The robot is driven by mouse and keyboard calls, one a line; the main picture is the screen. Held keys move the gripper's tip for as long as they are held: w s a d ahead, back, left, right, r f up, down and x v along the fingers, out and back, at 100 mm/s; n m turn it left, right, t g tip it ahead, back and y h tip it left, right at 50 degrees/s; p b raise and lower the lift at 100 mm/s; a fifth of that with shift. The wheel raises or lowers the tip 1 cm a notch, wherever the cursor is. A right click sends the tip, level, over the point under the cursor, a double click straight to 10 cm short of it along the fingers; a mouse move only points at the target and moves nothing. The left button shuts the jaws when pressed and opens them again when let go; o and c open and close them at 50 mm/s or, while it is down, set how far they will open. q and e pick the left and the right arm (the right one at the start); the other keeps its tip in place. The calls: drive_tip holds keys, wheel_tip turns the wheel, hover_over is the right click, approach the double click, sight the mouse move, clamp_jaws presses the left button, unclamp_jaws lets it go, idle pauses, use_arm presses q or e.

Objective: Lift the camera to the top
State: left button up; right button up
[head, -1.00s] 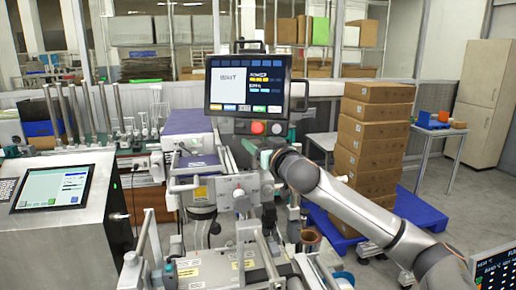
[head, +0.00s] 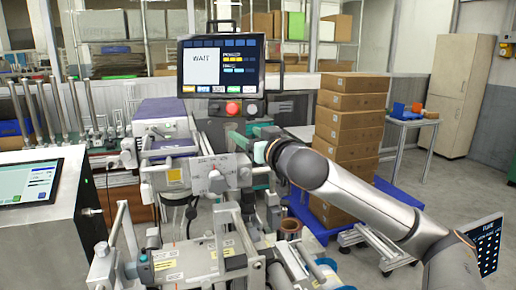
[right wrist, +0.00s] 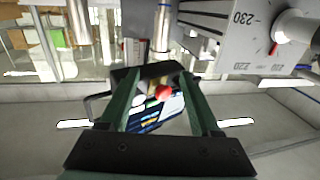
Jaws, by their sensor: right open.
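No part is plainly marked as a camera. A grey block with a round knob (head: 215,181) sits on the machine's mount in the middle of the head view. A grey block with a 230 scale (right wrist: 245,25) shows at the upper right of the right wrist view. My right gripper (head: 250,137) has green fingers and is up and to the right of the knobbed block, apart from the knob. In the right wrist view its fingers (right wrist: 160,82) are spread, with nothing seen held between them. My left gripper is out of view.
A monitor (head: 220,65) with a red button below stands behind the gripper. Stacked cartons (head: 345,130) on a blue pallet are to the right. A tilted touch panel (head: 28,184) is at left. Metal rods and rails crowd the front; open floor lies far right.

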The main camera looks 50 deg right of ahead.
drive_tip(key=b+v, duration=0.1)
drive_tip(key=v, duration=0.3)
drive_tip(key=shift+s+a, duration=0.1)
drive_tip(key=shift+s, duration=0.15)
idle(0.5)
